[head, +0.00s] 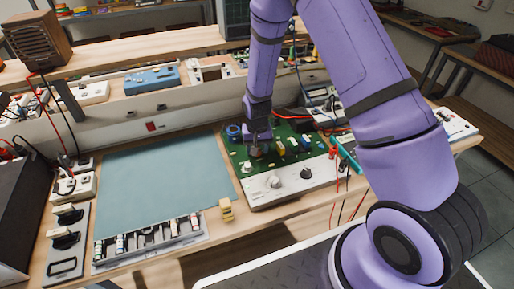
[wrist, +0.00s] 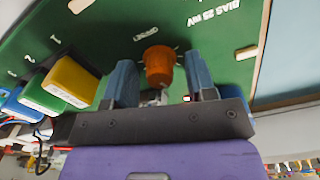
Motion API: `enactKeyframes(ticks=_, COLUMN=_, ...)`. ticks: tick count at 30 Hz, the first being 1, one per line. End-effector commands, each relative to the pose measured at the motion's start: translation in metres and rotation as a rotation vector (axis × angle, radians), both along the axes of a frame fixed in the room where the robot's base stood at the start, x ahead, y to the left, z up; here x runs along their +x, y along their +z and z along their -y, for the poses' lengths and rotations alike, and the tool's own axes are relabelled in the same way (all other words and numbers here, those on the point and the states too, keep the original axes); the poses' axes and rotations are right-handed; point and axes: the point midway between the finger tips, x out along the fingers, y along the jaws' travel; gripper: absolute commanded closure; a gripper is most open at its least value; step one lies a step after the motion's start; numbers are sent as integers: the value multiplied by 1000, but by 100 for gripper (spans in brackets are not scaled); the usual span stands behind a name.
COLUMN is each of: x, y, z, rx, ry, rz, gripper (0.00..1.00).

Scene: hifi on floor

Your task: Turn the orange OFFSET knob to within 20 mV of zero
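The orange OFFSET knob (wrist: 158,66) stands on a green circuit board (wrist: 215,30) in the wrist view, near upside-down white lettering. My gripper (wrist: 160,72) is open, one blue finger on each side of the knob. A gap shows between the knob and each finger, so neither visibly touches it. In the head view my gripper (head: 257,145) points down over the left part of the green board (head: 237,156); the knob is mostly hidden there. I cannot read any voltage display in either view.
Yellow (wrist: 70,82) and blue blocks stand on the board left of my gripper in the wrist view. A white panel with knobs (head: 290,187) fronts the board. Leads hang right of the board.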

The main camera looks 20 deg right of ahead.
Motion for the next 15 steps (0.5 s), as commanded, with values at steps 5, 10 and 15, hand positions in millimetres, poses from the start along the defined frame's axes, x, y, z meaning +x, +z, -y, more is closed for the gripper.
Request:
enactKeyframes(ticks=5, x=0, y=0, z=0, rx=0, ry=0, rz=0, gripper=49)
enactKeyframes(ticks=10, x=0, y=4, z=0, rx=0, ry=-1, rz=1, gripper=49)
enactKeyframes(ticks=15, x=1, y=24, z=0, rx=0, ry=0, rz=3, gripper=49)
